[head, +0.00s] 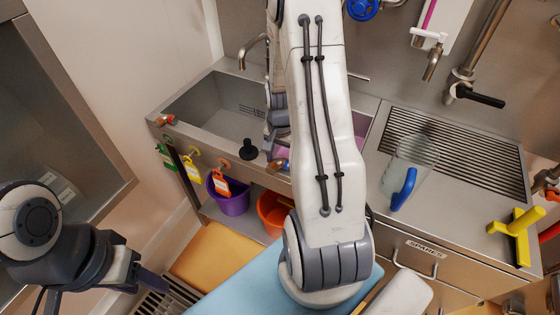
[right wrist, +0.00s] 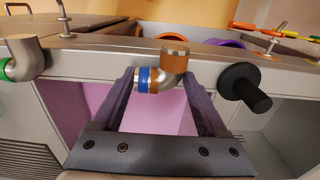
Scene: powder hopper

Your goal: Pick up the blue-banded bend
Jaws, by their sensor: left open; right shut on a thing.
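The blue-banded bend (right wrist: 146,79) is a short metal elbow with a copper-coloured end and a blue ring. In the right wrist view it sits between the fingertips of my right gripper (right wrist: 158,80), which is shut on it. It also shows in the head view (head: 281,165), at the counter's front edge. There my right arm hides part of the gripper (head: 276,140). I cannot tell whether the bend touches the counter. My left gripper (head: 146,281) is open and empty at the lower left, away from the counter.
A green-banded bend (right wrist: 27,62) and a black knob (right wrist: 245,86) flank the right gripper. A sink (head: 215,105) lies left, a drain grille (head: 455,150) and clear jug (head: 408,160) right. Purple (head: 229,196) and orange (head: 272,212) buckets are below. A yellow-handled tool (head: 516,230) lies far right.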

